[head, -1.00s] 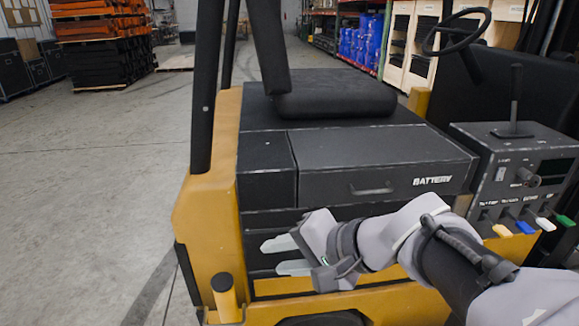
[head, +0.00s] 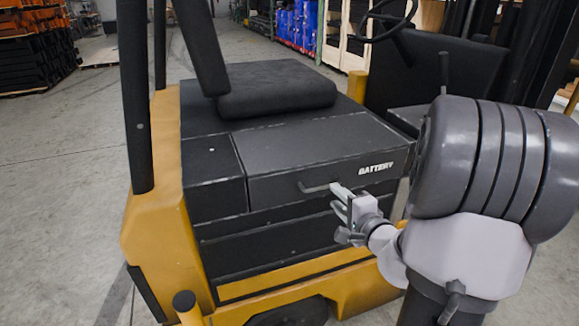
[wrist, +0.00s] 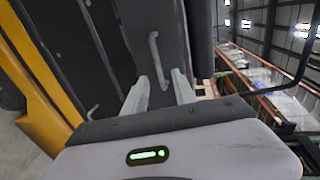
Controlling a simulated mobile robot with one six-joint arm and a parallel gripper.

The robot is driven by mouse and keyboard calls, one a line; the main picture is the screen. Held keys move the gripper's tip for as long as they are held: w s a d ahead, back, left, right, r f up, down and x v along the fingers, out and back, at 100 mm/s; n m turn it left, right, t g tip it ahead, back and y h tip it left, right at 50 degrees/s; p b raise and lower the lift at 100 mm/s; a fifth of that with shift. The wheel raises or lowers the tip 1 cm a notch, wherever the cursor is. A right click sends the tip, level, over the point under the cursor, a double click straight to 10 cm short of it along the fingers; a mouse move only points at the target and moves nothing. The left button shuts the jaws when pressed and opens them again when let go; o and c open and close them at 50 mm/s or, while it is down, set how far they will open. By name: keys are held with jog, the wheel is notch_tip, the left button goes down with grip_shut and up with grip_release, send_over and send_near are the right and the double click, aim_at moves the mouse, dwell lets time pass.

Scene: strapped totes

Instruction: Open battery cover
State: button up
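The battery cover (head: 290,155) is a dark grey box lid on the side of the yellow forklift, lettered "BATTERY", and it looks shut. Its bar handle (head: 314,188) is on the front face; the handle also shows in the wrist view (wrist: 154,50). My gripper (head: 338,190) is at the right end of the handle. In the wrist view my gripper (wrist: 160,92) has its two pale fingers apart, with the lower end of the handle between them. I cannot tell whether the fingers touch the handle. My wrist hides part of the panels below the cover.
The black seat (head: 275,90) is behind the cover, with a dark roof post (head: 137,100) at the left. The steering wheel (head: 388,22) is at the upper right. My arm blocks much of the right side. Open concrete floor lies at the left.

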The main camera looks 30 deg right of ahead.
aim_at(324, 187)
jog(key=b+x, duration=0.1)
jog(key=x, duration=0.7)
jog(key=shift+w+f, duration=0.1)
jog(key=shift+f, duration=0.1)
grip_shut()
dwell(0.9)
